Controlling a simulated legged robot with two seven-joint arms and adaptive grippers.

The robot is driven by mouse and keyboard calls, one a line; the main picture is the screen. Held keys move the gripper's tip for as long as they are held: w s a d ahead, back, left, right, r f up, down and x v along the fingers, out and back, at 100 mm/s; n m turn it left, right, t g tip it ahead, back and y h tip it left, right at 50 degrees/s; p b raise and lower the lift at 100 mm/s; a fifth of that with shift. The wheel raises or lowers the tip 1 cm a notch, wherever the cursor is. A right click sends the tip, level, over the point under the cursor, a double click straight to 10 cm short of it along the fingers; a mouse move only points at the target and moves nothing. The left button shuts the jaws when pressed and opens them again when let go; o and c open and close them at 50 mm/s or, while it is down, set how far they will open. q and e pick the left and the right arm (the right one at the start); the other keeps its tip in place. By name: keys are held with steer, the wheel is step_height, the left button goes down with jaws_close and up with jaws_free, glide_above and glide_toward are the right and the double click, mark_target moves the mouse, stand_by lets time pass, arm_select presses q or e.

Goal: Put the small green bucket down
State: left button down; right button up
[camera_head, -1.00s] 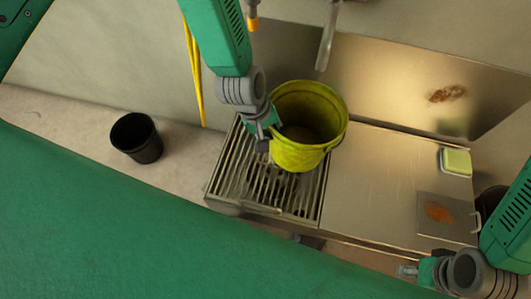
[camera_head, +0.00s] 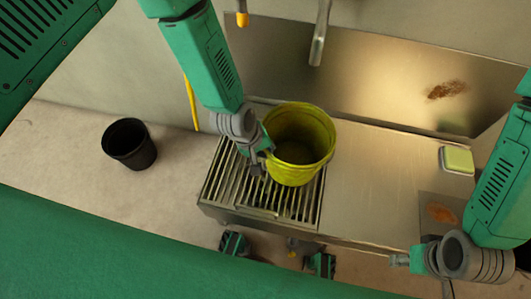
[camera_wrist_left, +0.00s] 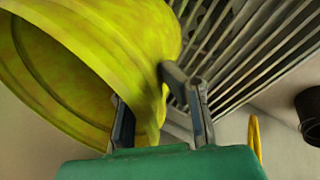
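The small bucket (camera_head: 299,165) is yellow-green and open at the top. It is over the slatted metal grate (camera_head: 225,198) at the left end of the steel counter. I cannot tell if its base touches the slats. My left gripper (camera_head: 262,166) is at the bucket's left rim. In the left wrist view the bucket (camera_wrist_left: 70,75) fills the upper left, and its rim lies between the two fingers of my left gripper (camera_wrist_left: 155,105), shut on it. My right gripper (camera_head: 398,259) is at the counter's front edge on the right, away from the bucket; its fingers are too small to read.
A black bucket (camera_head: 130,144) stands left of the grate. A yellow-green sponge-like block (camera_head: 456,160) and a plate with a brown stain (camera_head: 440,214) are on the right of the counter. A tap spout (camera_head: 319,45) hangs behind the bucket. The counter middle (camera_head: 370,180) is clear.

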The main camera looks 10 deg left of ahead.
arm_select(q)
steer(key=c, duration=1.7)
jaws_free()
steer(key=shift+a+f, duration=0.1)
steer(key=shift+a, duration=0.05)
steer(key=p+v, duration=0.4)
steer(key=v, duration=0.8)
steer(key=shift+s+a+f+m+g+y+p, duration=0.2)
steer(key=shift+s+a+m+y+p, duration=0.7)
steer(key=shift+s+a, duration=2)
steer(key=shift+s+a+f+m+g+y+p, duration=0.1)
steer(key=shift+s+a+m+g+p, duration=0.25)
steer(key=shift+s+a+m, duration=2.35)
steer(key=shift+s+a+f+m+g+y+p, duration=0.25)
steer(key=shift+s+a+y+p, duration=0.3)
steer(key=shift+s+a, duration=2.5)
